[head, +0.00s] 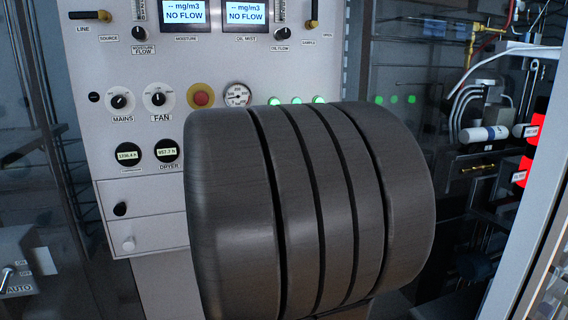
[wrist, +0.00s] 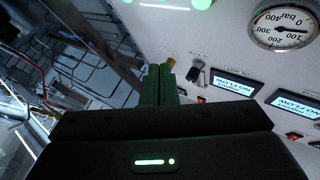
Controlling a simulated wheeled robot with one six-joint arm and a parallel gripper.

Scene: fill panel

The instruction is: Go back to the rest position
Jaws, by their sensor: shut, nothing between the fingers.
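My gripper (wrist: 160,82) shows in the wrist view as two dark green-tinted fingers side by side, shut and empty. Its dark body with a lit green bar fills the bottom of that view. The fingers point toward the side edge of the white control panel (wrist: 225,40); I cannot tell how far off they are. In the head view my own large dark arm link covers the centre and hides my gripper. The control panel (head: 210,55) stands behind it.
A switch box (head: 20,270) stands lower left. Pipes and a white cylinder (head: 485,134) are at right.

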